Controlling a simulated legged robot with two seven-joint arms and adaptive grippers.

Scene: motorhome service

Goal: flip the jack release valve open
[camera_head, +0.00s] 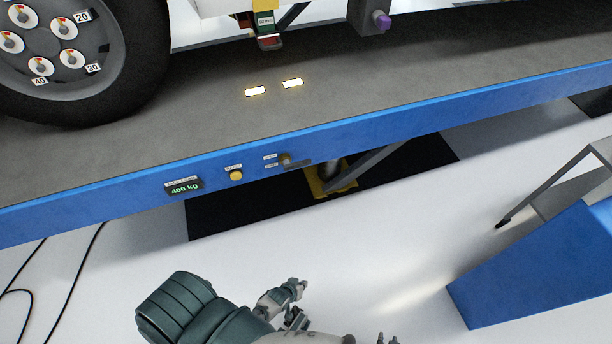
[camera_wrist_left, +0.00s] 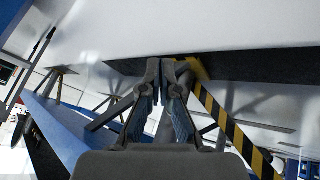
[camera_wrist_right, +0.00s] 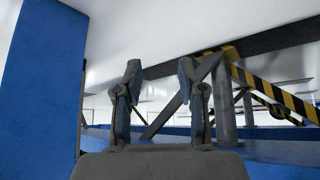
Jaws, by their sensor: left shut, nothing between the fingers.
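The jack release valve (camera_head: 285,160) is a small knob with a dark grey lever on the front face of the blue platform edge, right of a yellow button. Two small labels sit beside it, too small to read surely. The lever points right, along the edge. My left gripper (camera_head: 300,298) is below the valve in the head view, apart from it. Its fingertips are together and empty in the left wrist view (camera_wrist_left: 167,72). My right gripper (camera_head: 388,339) shows only its fingertips at the bottom edge. The right wrist view shows its fingers (camera_wrist_right: 158,75) apart with nothing between.
The blue platform (camera_head: 450,98) carries a large wheel (camera_head: 120,90). A yellow button (camera_head: 236,175) and a 400 kg display (camera_head: 184,188) are left of the valve. A blue ramp-like block (camera_head: 540,262) stands at right. Black cables (camera_head: 72,268) lie on the floor at left.

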